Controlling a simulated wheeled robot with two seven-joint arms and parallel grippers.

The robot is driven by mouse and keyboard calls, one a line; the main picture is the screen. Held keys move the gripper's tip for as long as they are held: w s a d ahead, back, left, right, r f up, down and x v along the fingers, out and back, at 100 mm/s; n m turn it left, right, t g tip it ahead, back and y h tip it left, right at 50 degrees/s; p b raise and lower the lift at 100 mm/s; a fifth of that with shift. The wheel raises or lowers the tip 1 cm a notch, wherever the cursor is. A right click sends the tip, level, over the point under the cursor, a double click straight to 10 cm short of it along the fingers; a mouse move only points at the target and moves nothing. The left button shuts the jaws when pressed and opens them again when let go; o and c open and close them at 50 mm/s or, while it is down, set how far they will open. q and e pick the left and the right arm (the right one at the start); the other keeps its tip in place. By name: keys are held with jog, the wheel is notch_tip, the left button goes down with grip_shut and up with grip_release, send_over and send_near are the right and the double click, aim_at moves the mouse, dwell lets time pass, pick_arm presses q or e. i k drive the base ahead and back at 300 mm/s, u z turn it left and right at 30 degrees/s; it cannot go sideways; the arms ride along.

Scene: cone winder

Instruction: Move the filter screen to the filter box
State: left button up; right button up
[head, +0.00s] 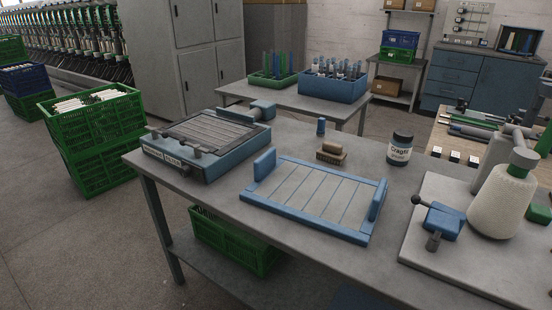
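A flat blue-framed panel, which looks like the filter screen (310,198), lies on the grey workbench. It has a pale mesh-like face crossed by several thin bars, and a raised blue handle at its left and right ends. The filter box (206,170) is a low blue-and-grey box at the bench's left end, with a label on its front, a dark slatted top and a cylindrical fitting at its back right. The screen lies to the right of the box, apart from it. Neither of my grippers is in view.
A pale board (440,255) with a yarn cone (499,205) is at right. Green crates (95,130) stand on the floor left of the bench (290,265).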

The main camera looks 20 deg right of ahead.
aim_at(209, 129)
jog(key=u, duration=1)
jog(key=i, duration=0.95)
jog(key=z, duration=2.55)
